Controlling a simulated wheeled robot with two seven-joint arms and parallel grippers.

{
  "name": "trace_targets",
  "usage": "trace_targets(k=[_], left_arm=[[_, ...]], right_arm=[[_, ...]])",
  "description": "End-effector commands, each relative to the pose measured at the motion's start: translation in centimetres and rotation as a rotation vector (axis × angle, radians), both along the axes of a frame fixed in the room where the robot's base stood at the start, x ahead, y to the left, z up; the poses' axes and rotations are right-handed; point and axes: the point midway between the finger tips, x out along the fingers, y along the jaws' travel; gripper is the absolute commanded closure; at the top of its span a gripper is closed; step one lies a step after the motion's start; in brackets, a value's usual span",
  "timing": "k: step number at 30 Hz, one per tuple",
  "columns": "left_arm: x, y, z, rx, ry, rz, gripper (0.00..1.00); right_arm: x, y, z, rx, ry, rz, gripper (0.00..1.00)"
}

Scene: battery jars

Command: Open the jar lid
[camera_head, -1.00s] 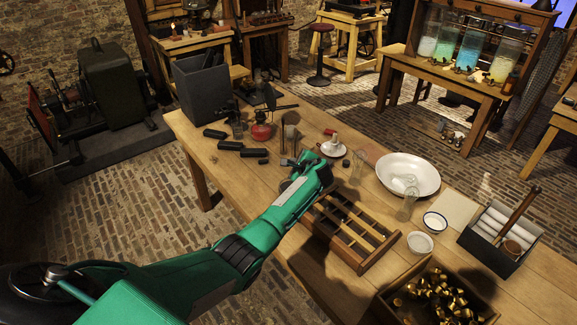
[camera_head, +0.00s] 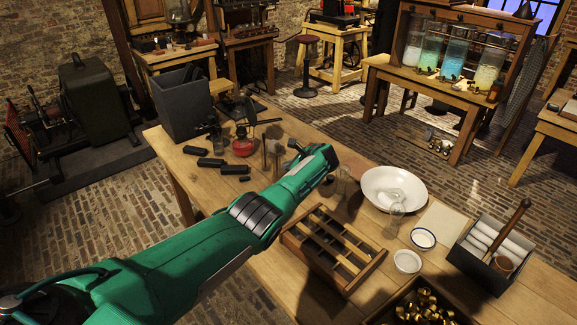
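My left gripper (camera_head: 318,156) is at the end of the green arm, low over the middle of the workbench (camera_head: 215,190). Its fingers are too small and dark to tell if they are open or shut, or whether they hold anything. Clear glass vessels stand just right of it (camera_head: 343,182) and by the white bowl (camera_head: 396,215). No separate jar lid can be made out; the gripper and forearm hide part of the bench. Tall glass jars with pale, teal, blue and yellowish contents (camera_head: 455,54) stand on a far table. My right gripper is not in view.
A slatted wooden rack (camera_head: 333,250) lies under the forearm. A red lamp-like vessel (camera_head: 243,146), black cylinders (camera_head: 211,162) and a dark bin (camera_head: 182,105) are left. A wide white bowl (camera_head: 370,200), small bowls (camera_head: 407,261) and a grey box (camera_head: 470,262) are right.

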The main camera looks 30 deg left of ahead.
Motion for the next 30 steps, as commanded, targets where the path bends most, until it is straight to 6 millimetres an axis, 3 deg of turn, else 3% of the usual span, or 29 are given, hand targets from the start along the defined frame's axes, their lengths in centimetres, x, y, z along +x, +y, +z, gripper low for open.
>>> trace_targets(k=[21, 22, 23, 30], left_arm=[[0.01, 0.03, -0.2, 0.0, -0.002, 0.0, 1.0], [0.01, 0.03, -0.2, 0.0, -0.002, 0.0, 0.89], [0.01, 0.03, -0.19, 0.0, -0.002, 0.0, 0.86], [0.0, 0.02, -0.2, 0.0, -0.002, 0.0, 0.86]], right_arm=[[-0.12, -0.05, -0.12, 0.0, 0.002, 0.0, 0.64], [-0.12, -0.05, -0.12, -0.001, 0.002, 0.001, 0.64], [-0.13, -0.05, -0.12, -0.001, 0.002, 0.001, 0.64], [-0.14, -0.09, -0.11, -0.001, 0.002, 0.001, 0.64]])
